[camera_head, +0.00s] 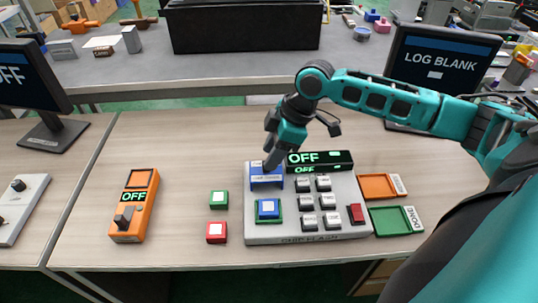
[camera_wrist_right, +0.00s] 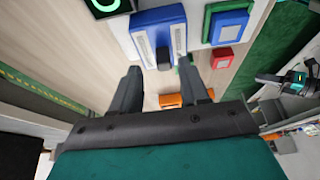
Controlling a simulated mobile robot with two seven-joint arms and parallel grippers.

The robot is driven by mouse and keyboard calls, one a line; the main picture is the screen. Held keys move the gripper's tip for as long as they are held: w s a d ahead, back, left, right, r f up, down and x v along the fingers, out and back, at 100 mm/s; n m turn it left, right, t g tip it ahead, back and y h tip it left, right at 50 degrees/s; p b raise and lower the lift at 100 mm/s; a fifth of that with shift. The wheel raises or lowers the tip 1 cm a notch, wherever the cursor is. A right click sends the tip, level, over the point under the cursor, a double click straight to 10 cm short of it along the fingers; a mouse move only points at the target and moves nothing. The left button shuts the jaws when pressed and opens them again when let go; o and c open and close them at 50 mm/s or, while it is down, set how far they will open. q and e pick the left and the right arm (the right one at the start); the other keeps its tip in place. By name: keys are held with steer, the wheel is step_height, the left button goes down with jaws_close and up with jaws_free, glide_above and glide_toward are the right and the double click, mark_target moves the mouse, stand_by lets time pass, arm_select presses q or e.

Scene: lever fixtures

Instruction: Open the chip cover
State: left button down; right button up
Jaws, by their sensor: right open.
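A grey panel (camera_head: 300,228), lettered "CHIP FLASH", lies on the table. A blue piece with a pale label (camera_head: 266,180), apparently the chip cover, sits at its back left; it also shows in the right wrist view (camera_wrist_right: 145,42). Contact is unclear. My left gripper is not in view.
An "OFF" display (camera_head: 320,159), several grey buttons (camera_head: 307,202) and a red switch (camera_head: 356,214) are on the panel. Green (camera_head: 219,199) and red (camera_head: 216,232) blocks and an orange box (camera_head: 135,205) lie left. Orange (camera_head: 378,187) and green (camera_head: 391,221) trays are right.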

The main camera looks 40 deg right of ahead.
steer(key=p+v, duration=0.1)
steer(key=v, duration=0.9)
steer(key=shift+r, duration=0.35)
